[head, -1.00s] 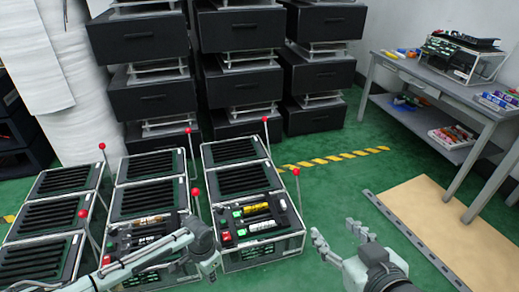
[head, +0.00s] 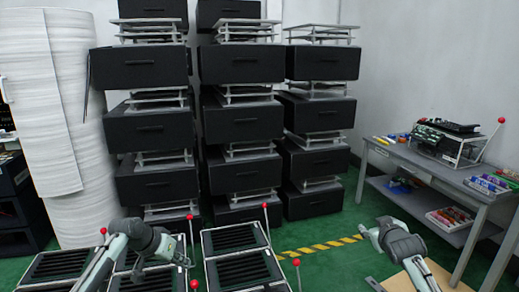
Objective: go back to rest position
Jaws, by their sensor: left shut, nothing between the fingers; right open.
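My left gripper (head: 184,260) is at the lower left in the head view, at the end of the grey arm rising from the bottom edge. It is shut and empty, above the black slotted fixtures. My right gripper (head: 366,232) is at the right, over the floor in front of the workbench. It is open and empty, held apart from the fixtures. The lever fixtures (head: 240,268) stand at the bottom, cut off by the frame. Red-tipped levers rise beside them, such as the middle lever (head: 265,206) and the right lever (head: 296,262).
Stacked black boxes (head: 240,122) fill the back. A grey workbench (head: 430,176) with a lever device (head: 447,143) stands at the right. A tan board (head: 440,270) lies below my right arm. Green floor with yellow-black tape (head: 318,248) lies between.

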